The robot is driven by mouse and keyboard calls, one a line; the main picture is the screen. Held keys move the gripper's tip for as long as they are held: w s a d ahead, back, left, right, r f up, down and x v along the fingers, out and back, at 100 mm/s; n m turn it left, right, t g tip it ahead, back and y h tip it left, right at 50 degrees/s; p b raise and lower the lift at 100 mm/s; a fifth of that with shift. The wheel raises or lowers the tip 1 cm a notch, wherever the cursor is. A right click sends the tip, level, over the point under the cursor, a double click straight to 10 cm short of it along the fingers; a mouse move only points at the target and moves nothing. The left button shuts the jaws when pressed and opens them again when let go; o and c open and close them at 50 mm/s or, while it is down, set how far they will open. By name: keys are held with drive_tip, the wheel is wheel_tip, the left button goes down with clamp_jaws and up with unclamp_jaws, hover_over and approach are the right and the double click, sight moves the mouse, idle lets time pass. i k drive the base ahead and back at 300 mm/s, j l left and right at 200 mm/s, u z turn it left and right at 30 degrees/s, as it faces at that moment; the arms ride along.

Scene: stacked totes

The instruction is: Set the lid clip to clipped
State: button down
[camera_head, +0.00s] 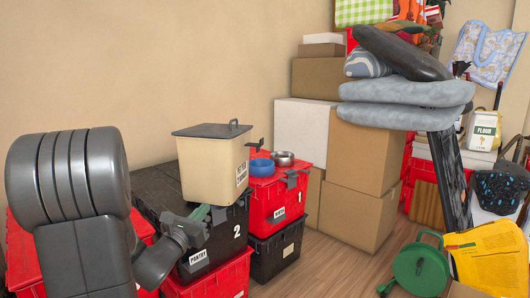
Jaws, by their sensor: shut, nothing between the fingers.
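A cream bin (208,168) with a dark grey lid (212,131) stands on top of a black tote. The lid lies on the bin and has a small upright handle. A dark clip (256,145) sticks out sideways from the bin's upper right edge and looks swung away from the wall. My gripper (205,222) is low in front of the bin, close to the front of the black tote. It is shut and small in view, with nothing seen in it. I cannot tell whether it touches the tote.
The black tote (225,240) marked 2 sits on a red tote (225,278). To the right, a red tote (263,203) carries a blue bowl (261,167) and a metal bowl (283,158). Cardboard boxes (360,155) stand behind. Open floor (335,260) lies at right.

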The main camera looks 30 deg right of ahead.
sight(261, 141)
drive_tip(key=i+l+u, duration=0.1)
drive_tip(key=l+u, duration=0.15)
drive_tip(key=l, duration=1.1)
